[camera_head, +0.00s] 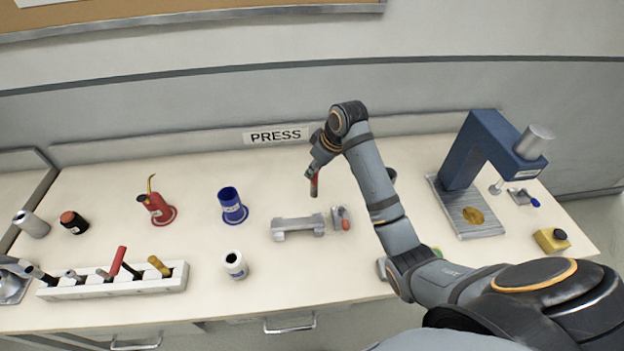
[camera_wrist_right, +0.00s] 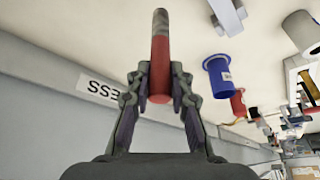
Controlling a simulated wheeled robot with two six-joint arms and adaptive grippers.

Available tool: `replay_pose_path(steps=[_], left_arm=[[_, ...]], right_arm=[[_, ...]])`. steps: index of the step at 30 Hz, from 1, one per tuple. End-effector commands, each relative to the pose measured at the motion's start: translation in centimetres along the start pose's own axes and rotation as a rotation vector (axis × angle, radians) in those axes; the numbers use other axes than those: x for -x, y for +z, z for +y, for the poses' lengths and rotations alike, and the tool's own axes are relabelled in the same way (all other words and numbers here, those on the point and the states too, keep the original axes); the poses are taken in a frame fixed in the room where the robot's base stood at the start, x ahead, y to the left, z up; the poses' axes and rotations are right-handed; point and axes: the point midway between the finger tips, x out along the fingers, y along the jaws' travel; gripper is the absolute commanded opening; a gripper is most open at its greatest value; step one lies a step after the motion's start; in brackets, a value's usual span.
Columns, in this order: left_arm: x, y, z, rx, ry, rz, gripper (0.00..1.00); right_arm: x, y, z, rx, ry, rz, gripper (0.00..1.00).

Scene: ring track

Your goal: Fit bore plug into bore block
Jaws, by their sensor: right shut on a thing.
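My right gripper (camera_head: 313,172) is shut on a red-handled plug (camera_head: 314,188) with a grey end, held above the table near the back. In the right wrist view, the gripper (camera_wrist_right: 160,82) has its fingers on both sides of the red handle (camera_wrist_right: 160,65), and the grey end points away from the palm. A grey metal block (camera_head: 298,228) with raised ends stands on the table below and left of the plug, apart from it. I cannot tell whether this is the bore block. My left gripper is not in view.
A small grey piece with an orange-red part (camera_head: 342,219) sits right of the block. A blue cup (camera_head: 232,206), red oil can (camera_head: 157,208) and white jar (camera_head: 235,265) stand left. A white tool rack (camera_head: 115,288) is front left, a blue press (camera_head: 480,150) right.

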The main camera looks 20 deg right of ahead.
Motion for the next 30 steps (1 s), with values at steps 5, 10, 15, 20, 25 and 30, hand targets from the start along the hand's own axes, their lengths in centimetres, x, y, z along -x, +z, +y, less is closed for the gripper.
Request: replay_pose_path(steps=[5,10,15,20,25,30], left_arm=[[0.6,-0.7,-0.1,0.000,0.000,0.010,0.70],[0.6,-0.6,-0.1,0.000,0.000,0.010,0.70],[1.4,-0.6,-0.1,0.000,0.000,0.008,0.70],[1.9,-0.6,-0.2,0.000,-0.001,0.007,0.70],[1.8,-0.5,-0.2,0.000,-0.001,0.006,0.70],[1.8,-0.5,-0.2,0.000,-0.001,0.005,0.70]], right_arm=[[-3.2,-0.5,1.7,-0.001,-0.001,-0.001,0.00],[-4.2,-0.6,2.2,0.001,0.000,0.001,0.00],[-5.7,-0.2,2.5,-0.001,-0.003,-0.004,0.00],[-7.5,0.5,2.4,0.000,-0.001,0.000,0.00],[-7.7,0.6,2.5,0.001,0.000,0.001,0.00],[-8.0,0.7,2.5,0.001,0.000,0.000,0.00]])
